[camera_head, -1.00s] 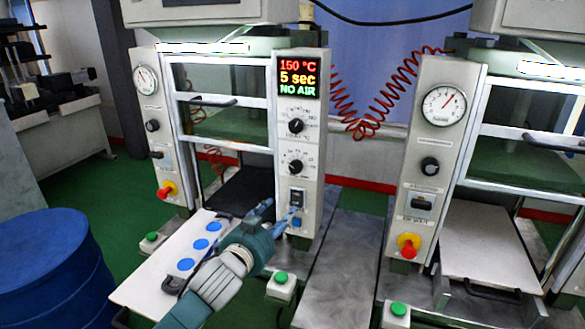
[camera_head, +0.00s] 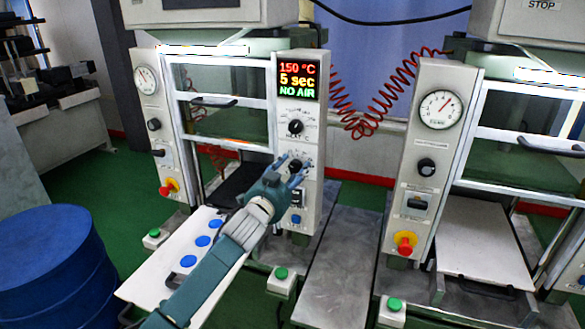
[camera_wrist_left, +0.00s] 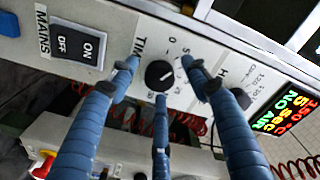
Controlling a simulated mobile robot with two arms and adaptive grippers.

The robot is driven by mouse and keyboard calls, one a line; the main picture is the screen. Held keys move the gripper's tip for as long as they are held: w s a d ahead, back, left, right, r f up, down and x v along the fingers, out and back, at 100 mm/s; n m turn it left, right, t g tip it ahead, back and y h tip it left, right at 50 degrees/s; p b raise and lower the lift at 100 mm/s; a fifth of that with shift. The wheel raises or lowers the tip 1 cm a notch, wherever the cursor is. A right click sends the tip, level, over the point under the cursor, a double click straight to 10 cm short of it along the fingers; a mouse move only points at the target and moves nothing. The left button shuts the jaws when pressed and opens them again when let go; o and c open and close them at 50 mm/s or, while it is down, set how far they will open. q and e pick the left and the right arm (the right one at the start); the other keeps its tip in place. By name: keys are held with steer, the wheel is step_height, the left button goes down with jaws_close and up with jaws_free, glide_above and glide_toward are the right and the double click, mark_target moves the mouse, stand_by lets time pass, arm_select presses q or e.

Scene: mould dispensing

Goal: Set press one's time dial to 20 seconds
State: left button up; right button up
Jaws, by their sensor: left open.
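Press one's panel (camera_head: 308,140) has a lit display (camera_head: 299,78) reading 150 °C, 5 sec, NO AIR. Below it are an upper black dial (camera_head: 296,127) and the lower time dial (camera_head: 295,165). In the left wrist view the time dial (camera_wrist_left: 159,75) is a black knob with a white pointer line, beside the "TIM" lettering. My left gripper (camera_head: 290,173) is open in front of the time dial, its blue fingers spread around it. Whether they touch it I cannot tell. In the wrist view the fingers of my left gripper (camera_wrist_left: 163,85) surround the knob. My right gripper is not seen.
A mains switch (camera_wrist_left: 80,47) sits beside the time dial. A white tray (camera_head: 165,283) with several blue discs lies in front of press one. A second press (camera_head: 425,150) stands to the right, and a blue drum (camera_head: 55,265) at the left.

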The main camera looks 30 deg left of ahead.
arm_select(q)
steer(key=shift+c, duration=0.2)
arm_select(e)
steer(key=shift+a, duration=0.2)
arm_select(q)
steer(key=c, duration=1.1)
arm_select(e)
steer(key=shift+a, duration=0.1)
